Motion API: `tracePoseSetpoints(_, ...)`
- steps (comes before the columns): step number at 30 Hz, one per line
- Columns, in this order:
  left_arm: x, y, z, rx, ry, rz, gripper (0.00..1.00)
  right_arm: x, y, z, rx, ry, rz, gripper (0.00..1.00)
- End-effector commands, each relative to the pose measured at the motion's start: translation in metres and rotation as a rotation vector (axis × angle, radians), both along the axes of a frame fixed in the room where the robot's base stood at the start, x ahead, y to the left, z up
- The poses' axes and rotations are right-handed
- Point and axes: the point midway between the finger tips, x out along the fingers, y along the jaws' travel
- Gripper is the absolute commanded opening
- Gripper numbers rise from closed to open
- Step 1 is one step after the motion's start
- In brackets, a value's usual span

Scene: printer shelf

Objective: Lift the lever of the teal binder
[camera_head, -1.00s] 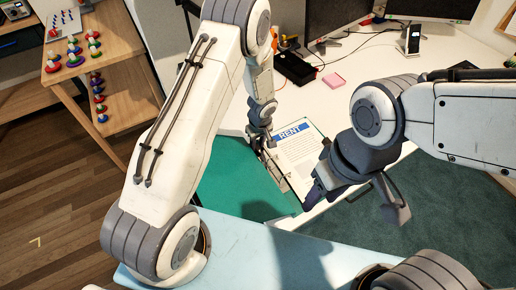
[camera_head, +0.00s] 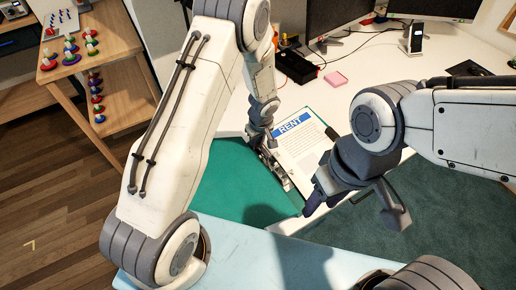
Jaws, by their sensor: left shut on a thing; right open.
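The teal binder (camera_head: 235,190) lies open on the white desk, near its front edge. A white sheet headed RENT (camera_head: 300,147) lies on its right side. A metal ring mechanism (camera_head: 276,172) runs along the sheet's left edge. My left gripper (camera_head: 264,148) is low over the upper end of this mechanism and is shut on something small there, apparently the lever. The lever itself is too small and hidden to make out. My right gripper (camera_head: 352,205) is open at the binder's lower right, with one finger by the sheet's lower corner. It covers part of the binder's right side.
Behind the binder are a black box (camera_head: 296,66), a pink pad (camera_head: 334,79), a phone on a stand (camera_head: 415,39) and monitors. A wooden shelf (camera_head: 122,78) with coloured toys stands at the left. The desk's middle (camera_head: 375,65) is clear.

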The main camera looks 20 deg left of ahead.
Motion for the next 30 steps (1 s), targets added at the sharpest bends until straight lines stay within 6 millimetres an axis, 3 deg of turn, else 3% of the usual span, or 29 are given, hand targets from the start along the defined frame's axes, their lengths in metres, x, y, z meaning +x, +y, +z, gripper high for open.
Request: tracePoseSetpoints(30,0.001,-0.001,0.003,0.031,-0.037,-0.003,0.06,0.0,0.0,-0.038,0.0,0.0,0.0,0.5)
